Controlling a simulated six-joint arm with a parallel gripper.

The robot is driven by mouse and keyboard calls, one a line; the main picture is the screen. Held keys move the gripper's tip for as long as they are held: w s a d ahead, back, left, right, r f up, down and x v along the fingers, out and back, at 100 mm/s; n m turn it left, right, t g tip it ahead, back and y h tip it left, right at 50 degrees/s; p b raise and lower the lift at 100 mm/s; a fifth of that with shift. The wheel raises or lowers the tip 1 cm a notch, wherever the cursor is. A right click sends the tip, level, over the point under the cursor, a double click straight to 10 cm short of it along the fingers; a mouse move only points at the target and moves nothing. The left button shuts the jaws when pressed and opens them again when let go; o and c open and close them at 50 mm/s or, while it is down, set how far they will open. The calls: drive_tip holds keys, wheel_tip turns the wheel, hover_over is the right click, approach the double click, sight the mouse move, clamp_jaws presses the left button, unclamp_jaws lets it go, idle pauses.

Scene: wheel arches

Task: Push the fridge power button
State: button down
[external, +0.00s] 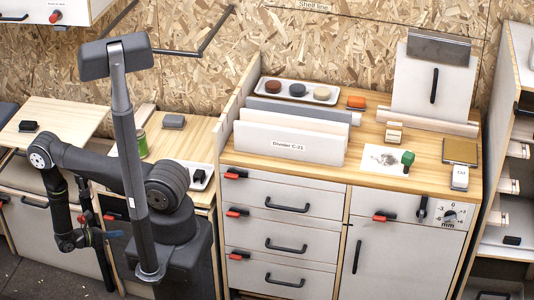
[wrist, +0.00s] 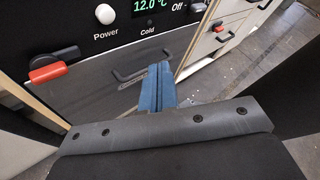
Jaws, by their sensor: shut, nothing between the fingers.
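In the wrist view the fridge's dark control panel (wrist: 62,25) runs along the top. A round white button (wrist: 105,13) sits above the label "Power". To its right are a lit display (wrist: 152,4) reading 12.0 °C, the label "Cold", and another white button (wrist: 197,7) beside "Off". My gripper (wrist: 160,72) has blue fingers, shut together and empty. The fingertips appear below and right of the power button, apart from it. In the external view my gripper (external: 114,234) is low at the left, in front of the cabinets; the power button cannot be made out there.
A red-and-black latch (wrist: 50,71) and a dark bar handle (wrist: 139,65) are on the fridge front below the panel. Drawers with a red latch (wrist: 224,36) stand to the right. The workbench (external: 450,185) holds dividers and small items.

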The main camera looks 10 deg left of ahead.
drive_tip(key=w, duration=0.9)
idle(2.3)
drive_tip(key=shift+w, duration=0.35)
drive_tip(key=shift+w, duration=0.5)
idle(0.5)
idle(0.4)
drive_tip(key=shift+s, duration=0.9)
drive_tip(key=shift+s, duration=2.55)
